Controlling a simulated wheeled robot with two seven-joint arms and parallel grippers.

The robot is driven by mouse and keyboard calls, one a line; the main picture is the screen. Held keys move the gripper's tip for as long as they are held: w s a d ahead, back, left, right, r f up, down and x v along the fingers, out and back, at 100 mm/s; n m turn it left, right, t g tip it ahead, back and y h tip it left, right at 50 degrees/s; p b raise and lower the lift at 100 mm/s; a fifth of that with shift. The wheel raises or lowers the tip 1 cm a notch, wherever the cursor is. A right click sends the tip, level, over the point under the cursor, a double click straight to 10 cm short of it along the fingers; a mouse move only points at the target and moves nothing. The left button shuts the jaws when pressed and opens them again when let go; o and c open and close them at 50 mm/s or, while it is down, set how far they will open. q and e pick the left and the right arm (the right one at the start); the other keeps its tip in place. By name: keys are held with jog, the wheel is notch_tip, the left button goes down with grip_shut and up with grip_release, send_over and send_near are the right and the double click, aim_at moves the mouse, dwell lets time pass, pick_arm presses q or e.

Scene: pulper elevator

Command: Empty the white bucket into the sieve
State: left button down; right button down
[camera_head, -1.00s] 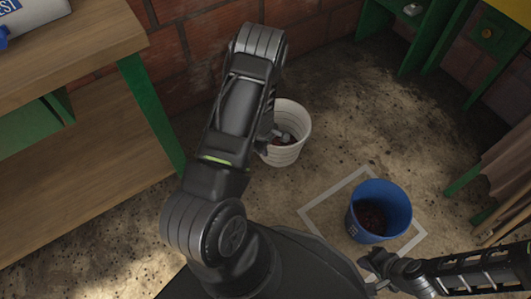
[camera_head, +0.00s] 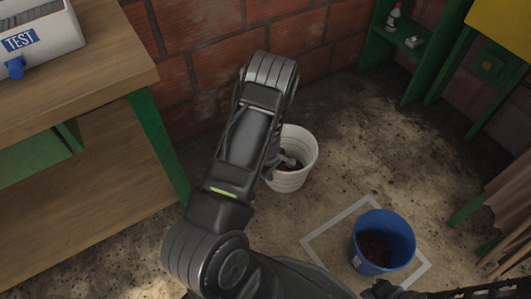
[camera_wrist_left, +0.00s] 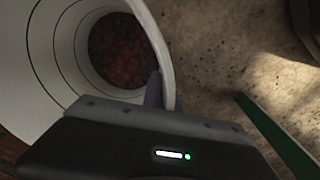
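The white bucket (camera_head: 302,170) stands upright on the floor by the brick wall, with dark red contents at its bottom. The left wrist view shows the white bucket (camera_wrist_left: 60,65) from above. My left gripper (camera_head: 272,160) is at the left side of its rim, mostly hidden behind my arm. In the wrist view one dark finger of my left gripper (camera_wrist_left: 160,95) reaches inside the rim; whether the fingers clamp the wall is unclear. My right gripper (camera_head: 382,290) is at the bottom edge below the blue bucket, partly cut off. I cannot make out a sieve.
A blue bucket (camera_head: 365,262) with dark red contents stands in a pale square (camera_head: 325,228) marked on the floor. A wooden workbench (camera_head: 75,75) with green legs is on the left. A green shelf (camera_head: 405,50) stands at the back right. The floor right of the white bucket is clear.

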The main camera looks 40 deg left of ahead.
pick_arm(q)
jog(key=w+d+r+m+h, duration=0.1)
jog(key=w+d+r+m, duration=0.8)
jog(key=w+d+r, duration=0.5)
jog(key=w+d+r+m, duration=0.1)
jog(key=r+m, duration=0.3)
jog(key=r, duration=0.7)
jog(key=w+d+r+m+g, duration=0.1)
jog(key=d+r+m, duration=0.3)
jog(key=r, duration=0.7)
jog(key=shift+w+r+m, duration=0.15)
jog(key=shift+r+m, duration=0.2)
jog(key=shift+m, duration=0.15)
